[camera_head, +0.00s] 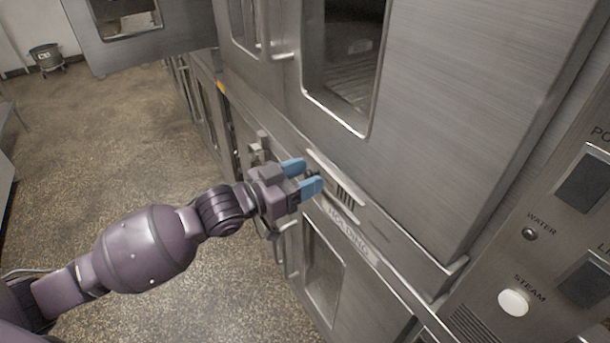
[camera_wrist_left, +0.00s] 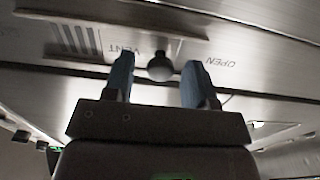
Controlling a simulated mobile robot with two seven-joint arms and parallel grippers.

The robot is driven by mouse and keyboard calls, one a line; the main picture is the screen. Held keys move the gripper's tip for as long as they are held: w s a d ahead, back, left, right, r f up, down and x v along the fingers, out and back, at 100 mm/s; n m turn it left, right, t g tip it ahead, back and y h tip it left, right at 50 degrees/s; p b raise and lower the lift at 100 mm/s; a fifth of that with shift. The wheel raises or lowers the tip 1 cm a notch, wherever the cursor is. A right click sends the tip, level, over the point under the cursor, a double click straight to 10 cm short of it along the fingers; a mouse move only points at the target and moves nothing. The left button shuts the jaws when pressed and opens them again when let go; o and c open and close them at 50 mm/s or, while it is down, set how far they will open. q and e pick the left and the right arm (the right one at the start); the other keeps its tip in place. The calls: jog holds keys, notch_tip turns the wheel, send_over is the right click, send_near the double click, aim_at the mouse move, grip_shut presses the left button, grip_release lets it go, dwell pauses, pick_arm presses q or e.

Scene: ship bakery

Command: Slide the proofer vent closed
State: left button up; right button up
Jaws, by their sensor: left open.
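The proofer vent (camera_head: 345,197) is a slotted plate in a narrow rail under the upper oven door. In the left wrist view the vent slots (camera_wrist_left: 75,38) lie at the upper left, beside the word VENT. A round knob (camera_wrist_left: 160,66) stands out between the words VENT and OPEN. My left gripper (camera_head: 306,177) is open in front of the rail. In the left wrist view its two blue fingertips (camera_wrist_left: 160,70) stand on either side of the knob, with gaps to it. I cannot tell how deep they reach. My right gripper is not in view.
The upper oven door with its window (camera_head: 345,70) rises above the rail. A lower door marked HOLDING (camera_head: 325,270) is below. A control panel with a white STEAM button (camera_head: 513,303) is at the right. An open door (camera_head: 140,30) hangs at the upper left.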

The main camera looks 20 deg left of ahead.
aim_at(341, 192)
pick_arm(q)
jog(key=shift+w, duration=0.1)
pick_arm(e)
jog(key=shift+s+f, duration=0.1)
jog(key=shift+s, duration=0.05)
pick_arm(q)
grip_shut()
jog(key=shift+d+r, duration=0.1)
jog(key=shift+d, duration=0.1)
jog(key=s+d+p, duration=0.1)
jog(key=d, duration=0.1)
jog(key=s+d+p, duration=0.2)
jog(key=shift+s+d+r+p, duration=0.2)
jog(key=shift+s+p, duration=0.1)
jog(key=shift+s+d+f, duration=0.1)
jog(key=shift+s+d, duration=0.05)
jog(key=shift+d, duration=0.05)
jog(key=shift+s+d+f, duration=0.1)
jog(key=shift+f, duration=0.1)
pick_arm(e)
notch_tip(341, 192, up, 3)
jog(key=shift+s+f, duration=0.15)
pick_arm(q)
jog(key=shift+c, duration=0.3)
grip_release()
jog(key=shift+o, duration=0.3)
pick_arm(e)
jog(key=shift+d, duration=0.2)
